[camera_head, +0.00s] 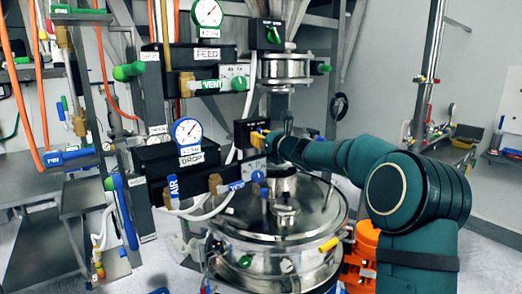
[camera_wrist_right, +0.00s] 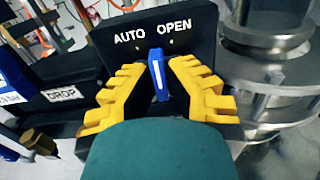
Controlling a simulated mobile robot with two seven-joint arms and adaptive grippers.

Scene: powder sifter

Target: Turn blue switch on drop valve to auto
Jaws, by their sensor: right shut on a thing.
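The blue switch (camera_wrist_right: 158,82) sits on a black plate (camera_wrist_right: 108,52) marked AUTO at left and OPEN at right. It stands nearly upright, its top leaning slightly left, pointing between the two words. My right gripper (camera_wrist_right: 160,70) has its yellow fingers on both sides of the switch, shut on it. In the head view my right gripper (camera_head: 260,137) is at the black switch box (camera_head: 243,130) beside the drop valve unit (camera_head: 165,158). There the gripper hides the switch. The DROP label (camera_wrist_right: 62,94) shows left in the wrist view. My left gripper is not in view.
The steel sifter vessel (camera_head: 318,236) stands below my right arm. The FEED unit (camera_head: 190,55) with gauges is above. White hoses and blue and green valve handles crowd the left. Open floor lies at the right.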

